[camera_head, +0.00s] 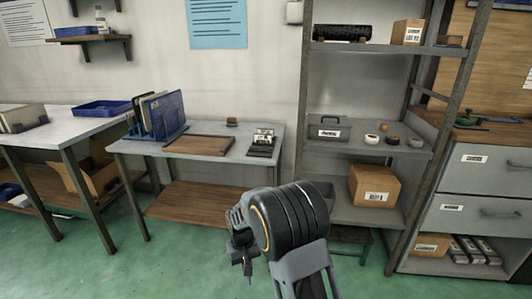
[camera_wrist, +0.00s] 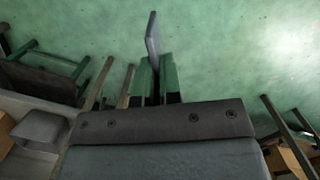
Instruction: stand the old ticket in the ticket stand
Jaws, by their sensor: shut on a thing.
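My gripper (camera_head: 245,256) hangs in front of the table, over the green floor, well apart from the tabletop. In the wrist view its two green fingers (camera_wrist: 156,78) are shut on a thin, flat grey piece, seen nearly edge-on, which I take to be the old ticket (camera_wrist: 152,38). Its face and any print cannot be made out. A small dark stand with pale labels (camera_head: 262,142) is at the right of the grey table; it may be the ticket stand, but I cannot tell for certain.
A brown tray (camera_head: 199,148) lies mid-table, with a small brown object (camera_head: 232,122) behind it. A metal shelf unit (camera_head: 301,120) with boxes stands close on the right. A white table (camera_head: 62,131) stands left. The green floor in front is open.

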